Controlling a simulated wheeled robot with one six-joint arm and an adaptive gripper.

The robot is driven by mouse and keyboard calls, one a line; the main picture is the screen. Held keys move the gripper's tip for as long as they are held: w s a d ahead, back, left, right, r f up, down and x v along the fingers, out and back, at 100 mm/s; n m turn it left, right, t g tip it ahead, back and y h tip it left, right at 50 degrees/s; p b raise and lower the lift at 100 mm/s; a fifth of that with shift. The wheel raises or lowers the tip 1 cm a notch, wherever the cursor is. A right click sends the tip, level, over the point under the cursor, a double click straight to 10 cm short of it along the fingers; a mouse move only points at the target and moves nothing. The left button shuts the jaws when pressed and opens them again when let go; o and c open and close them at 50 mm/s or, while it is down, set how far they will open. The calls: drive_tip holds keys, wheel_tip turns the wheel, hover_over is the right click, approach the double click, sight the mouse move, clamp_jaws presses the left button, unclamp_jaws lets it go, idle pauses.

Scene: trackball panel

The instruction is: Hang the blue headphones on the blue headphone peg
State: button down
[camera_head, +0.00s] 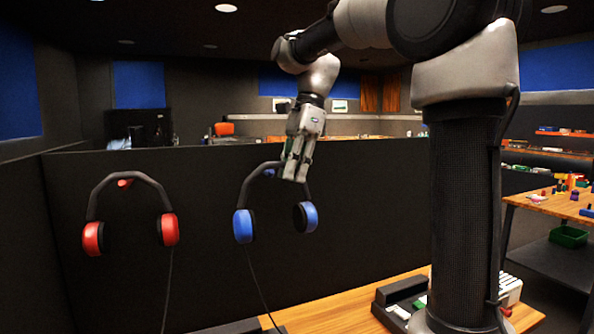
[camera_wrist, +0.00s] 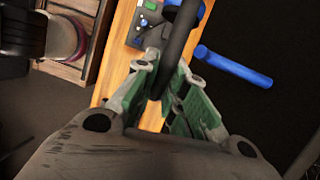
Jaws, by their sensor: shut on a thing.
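The blue headphones, with a dark headband and blue ear cups (camera_head: 243,227), hang in front of the dark panel in the head view, cups down and cable trailing. My gripper (camera_head: 295,178) is shut on the right part of their headband. In the wrist view the dark band (camera_wrist: 180,45) runs between the fingers of my gripper (camera_wrist: 165,85). The blue peg (camera_head: 268,172) shows just under the top of the headband in the head view.
Red headphones (camera_head: 169,229) hang on a red peg (camera_head: 124,183) to the left. A wooden desk (camera_head: 345,312) with a dark device lies below the panel (camera_head: 215,270). A side table (camera_head: 552,206) with small objects stands at the right.

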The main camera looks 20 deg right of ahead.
drive_tip(key=w+f, duration=0.1)
drive_tip(key=w, duration=0.6)
idle(0.6)
idle(0.5)
drive_tip(key=c, duration=1.4)
unclamp_jaws()
